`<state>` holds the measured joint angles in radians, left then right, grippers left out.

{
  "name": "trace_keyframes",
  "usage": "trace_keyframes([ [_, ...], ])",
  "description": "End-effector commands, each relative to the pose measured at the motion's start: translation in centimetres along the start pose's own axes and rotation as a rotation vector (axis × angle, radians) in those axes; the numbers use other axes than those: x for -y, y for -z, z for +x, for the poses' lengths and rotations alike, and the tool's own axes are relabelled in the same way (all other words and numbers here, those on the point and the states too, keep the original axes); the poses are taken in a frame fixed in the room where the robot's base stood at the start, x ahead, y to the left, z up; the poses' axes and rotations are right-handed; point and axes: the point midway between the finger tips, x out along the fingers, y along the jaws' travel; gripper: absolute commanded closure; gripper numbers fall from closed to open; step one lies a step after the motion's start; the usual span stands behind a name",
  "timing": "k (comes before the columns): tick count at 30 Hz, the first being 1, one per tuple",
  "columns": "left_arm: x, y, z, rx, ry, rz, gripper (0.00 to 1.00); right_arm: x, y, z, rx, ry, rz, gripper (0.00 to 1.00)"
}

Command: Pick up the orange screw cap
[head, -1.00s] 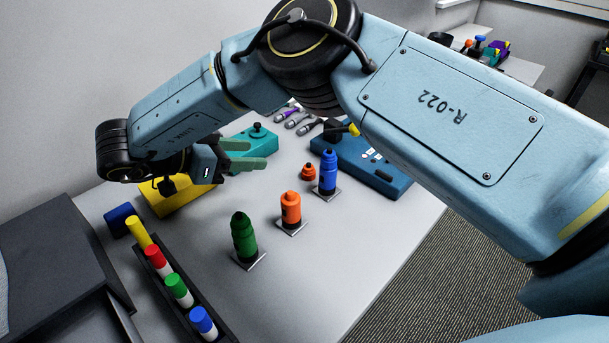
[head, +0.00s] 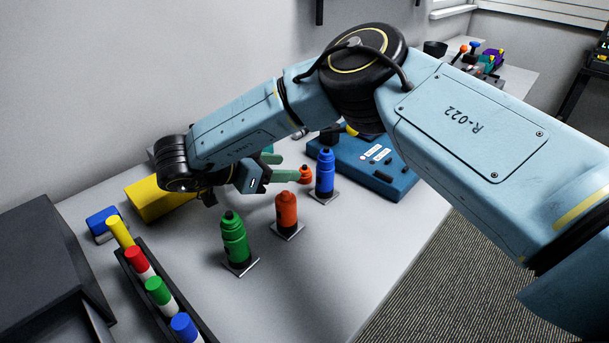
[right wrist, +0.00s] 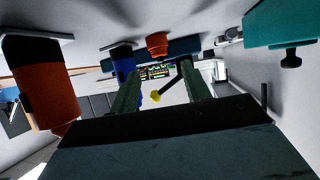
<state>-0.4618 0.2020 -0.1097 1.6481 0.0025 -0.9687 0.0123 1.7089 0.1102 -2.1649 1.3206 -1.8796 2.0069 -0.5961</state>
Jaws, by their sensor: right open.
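The orange screw cap (head: 306,174) is small and sits on the table just left of the blue bottle (head: 325,174). It also shows at the top middle of the right wrist view (right wrist: 157,44), beyond the fingers. My right gripper (head: 284,167) is open and empty, with its green fingers pointing right, toward the cap. In the head view the lower fingertip overlaps the cap's left edge; I cannot tell whether they touch. In the right wrist view the fingers (right wrist: 160,92) stand well apart with nothing between them. My left gripper is not in view.
An orange bottle (head: 286,211) and a green bottle (head: 234,240) stand on small plates in front of the gripper. A blue box (head: 375,165) lies behind the blue bottle. A yellow block (head: 158,198) and a marker rack (head: 178,302) are at the left. The front right table is clear.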

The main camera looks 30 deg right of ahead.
Motion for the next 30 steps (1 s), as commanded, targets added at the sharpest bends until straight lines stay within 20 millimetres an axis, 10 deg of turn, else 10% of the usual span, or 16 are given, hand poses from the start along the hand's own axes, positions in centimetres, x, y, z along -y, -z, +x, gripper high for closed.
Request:
trace_keyframes([
  [18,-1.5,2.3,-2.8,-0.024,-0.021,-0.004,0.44,0.0,0.1,4.5,0.000,0.000,-0.001,0.52],
  [30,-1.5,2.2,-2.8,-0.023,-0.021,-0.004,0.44,0.0,0.1,4.4,0.000,0.000,0.000,1.00],
])
